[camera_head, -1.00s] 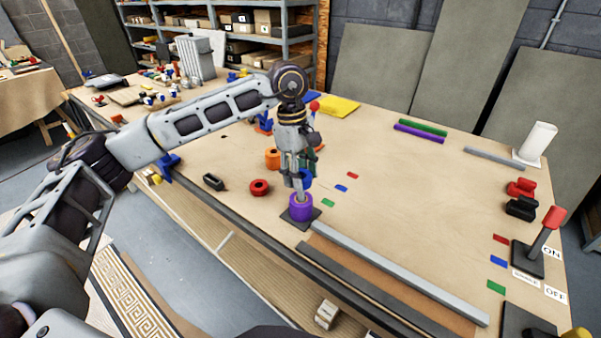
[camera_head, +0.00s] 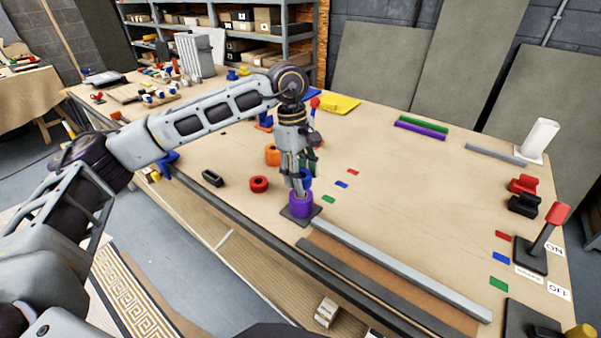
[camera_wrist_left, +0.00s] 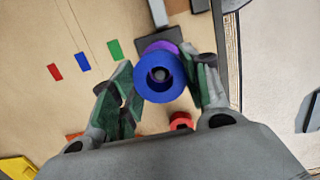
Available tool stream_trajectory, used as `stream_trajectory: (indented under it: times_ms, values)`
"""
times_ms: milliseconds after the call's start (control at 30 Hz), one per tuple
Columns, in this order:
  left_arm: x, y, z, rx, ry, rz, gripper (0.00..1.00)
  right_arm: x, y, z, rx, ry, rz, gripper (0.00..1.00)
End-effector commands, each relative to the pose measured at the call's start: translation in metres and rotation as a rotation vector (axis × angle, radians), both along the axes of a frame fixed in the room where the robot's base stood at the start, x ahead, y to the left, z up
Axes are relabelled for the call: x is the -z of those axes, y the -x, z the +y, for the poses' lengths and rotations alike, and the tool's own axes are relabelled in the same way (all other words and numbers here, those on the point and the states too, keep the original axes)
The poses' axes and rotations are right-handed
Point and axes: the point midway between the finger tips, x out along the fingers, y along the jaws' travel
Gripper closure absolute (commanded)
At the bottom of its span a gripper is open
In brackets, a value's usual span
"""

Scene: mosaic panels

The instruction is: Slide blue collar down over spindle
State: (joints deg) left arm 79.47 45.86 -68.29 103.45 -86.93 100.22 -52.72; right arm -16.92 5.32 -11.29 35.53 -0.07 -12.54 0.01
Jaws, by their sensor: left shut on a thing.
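The blue collar (camera_wrist_left: 158,90) is a ring between the two green-padded fingers of my left gripper (camera_wrist_left: 160,92) in the left wrist view. In the head view the blue collar (camera_head: 306,180) shows just above the purple collar (camera_head: 301,205). My left gripper (camera_head: 300,182) points down there and is shut on the blue collar. The purple collar sits on a dark square base (camera_head: 293,218). The grey spindle tip (camera_wrist_left: 160,74) shows inside the blue collar's hole in the wrist view. I cannot tell whether the two collars touch. My right gripper is in neither view.
A red ring (camera_head: 258,184) and an orange ring (camera_head: 272,155) lie left of the spindle base. A long grey bar (camera_head: 400,268) runs along the table's front edge. A red-handled lever (camera_head: 545,232) stands at the right. The table's middle is mostly clear.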

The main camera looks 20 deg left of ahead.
Motion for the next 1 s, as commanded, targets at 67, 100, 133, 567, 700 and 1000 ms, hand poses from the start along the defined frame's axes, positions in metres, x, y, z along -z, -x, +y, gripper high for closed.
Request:
stream_trajectory:
  times_ms: [67, 100, 133, 567, 700, 1000]
  values:
    - [0.001, 0.000, 0.000, 0.000, 0.000, -0.001, 0.90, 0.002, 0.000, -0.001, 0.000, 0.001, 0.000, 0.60]
    - [0.002, 0.000, 0.000, 0.000, 0.000, -0.001, 0.90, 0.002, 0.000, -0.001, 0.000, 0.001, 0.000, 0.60]
    - [0.002, 0.000, 0.000, 0.000, 0.000, -0.001, 0.90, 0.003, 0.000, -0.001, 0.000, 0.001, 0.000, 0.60]
    - [0.009, 0.000, 0.000, 0.000, 0.000, -0.001, 0.90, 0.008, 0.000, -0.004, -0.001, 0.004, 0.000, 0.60]
    - [0.011, 0.000, 0.000, 0.000, 0.000, -0.001, 0.90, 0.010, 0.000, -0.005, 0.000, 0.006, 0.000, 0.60]
    - [0.016, 0.000, 0.000, 0.000, 0.000, -0.001, 0.90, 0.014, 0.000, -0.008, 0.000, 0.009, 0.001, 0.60]
